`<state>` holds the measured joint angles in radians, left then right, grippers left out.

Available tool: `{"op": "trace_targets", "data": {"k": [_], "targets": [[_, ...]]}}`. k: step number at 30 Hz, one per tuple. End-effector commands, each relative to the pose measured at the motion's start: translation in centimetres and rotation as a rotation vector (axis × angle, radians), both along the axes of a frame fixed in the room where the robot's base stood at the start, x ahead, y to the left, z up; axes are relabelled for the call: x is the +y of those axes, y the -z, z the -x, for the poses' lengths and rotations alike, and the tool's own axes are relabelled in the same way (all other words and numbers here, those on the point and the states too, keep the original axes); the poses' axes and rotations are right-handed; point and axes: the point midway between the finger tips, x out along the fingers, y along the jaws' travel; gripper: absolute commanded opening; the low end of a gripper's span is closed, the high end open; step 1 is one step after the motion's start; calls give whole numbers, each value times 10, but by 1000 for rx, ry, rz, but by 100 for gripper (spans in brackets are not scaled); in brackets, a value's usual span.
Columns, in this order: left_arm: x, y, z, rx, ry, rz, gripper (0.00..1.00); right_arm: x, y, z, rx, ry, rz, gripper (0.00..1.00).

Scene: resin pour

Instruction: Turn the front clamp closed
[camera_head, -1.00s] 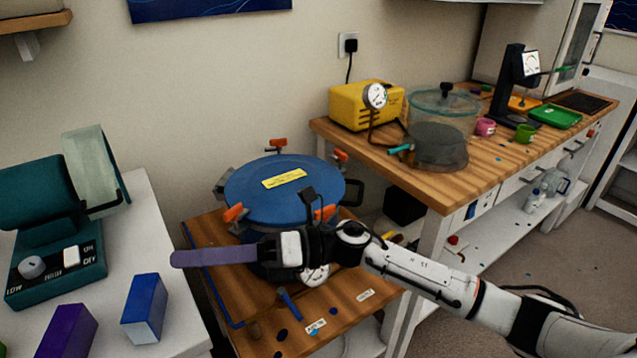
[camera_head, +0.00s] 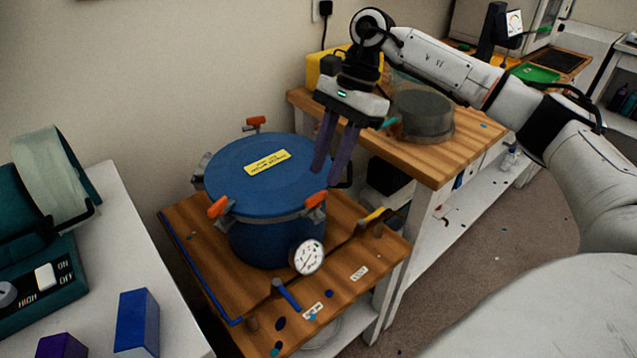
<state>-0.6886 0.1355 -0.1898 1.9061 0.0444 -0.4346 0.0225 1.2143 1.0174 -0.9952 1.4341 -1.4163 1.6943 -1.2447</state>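The blue pressure pot (camera_head: 272,242) stands on a low wooden table, its blue lid (camera_head: 225,165) on top with a yellow label. Clamps with orange handles sit round the rim: one at the back (camera_head: 255,123), one at the front left (camera_head: 218,206), one at the front right (camera_head: 315,199). The right-hand side of the rim is partly hidden by my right gripper (camera_head: 327,177). It points down with two purple fingers apart, nothing between them, above the lid's right edge near the front right clamp. I cannot tell whether it touches anything. My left gripper is out of view.
A pressure gauge (camera_head: 307,257) and a blue-handled valve (camera_head: 286,293) stick out at the pot's front. A taller wooden bench (camera_head: 440,165) with a clear chamber (camera_head: 424,115) stands to the right. A white table (camera_head: 180,300) with a blue box (camera_head: 137,322) is at left.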

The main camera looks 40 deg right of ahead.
Motion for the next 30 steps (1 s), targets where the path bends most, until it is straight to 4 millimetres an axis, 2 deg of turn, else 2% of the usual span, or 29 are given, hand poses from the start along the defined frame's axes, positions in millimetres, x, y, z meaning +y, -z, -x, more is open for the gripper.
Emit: {"op": "trace_targets", "data": {"k": [3,9,20,25,30], "targets": [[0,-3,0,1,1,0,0,9,20,2,4,-1,-1,28],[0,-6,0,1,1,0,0,18,41,1,0,0,-1,28],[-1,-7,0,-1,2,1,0,20,47,1,-1,0,-2,28],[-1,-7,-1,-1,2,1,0,21,47,1,-1,0,-2,1],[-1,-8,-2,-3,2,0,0,21,47,1,0,1,-3,0]]}}
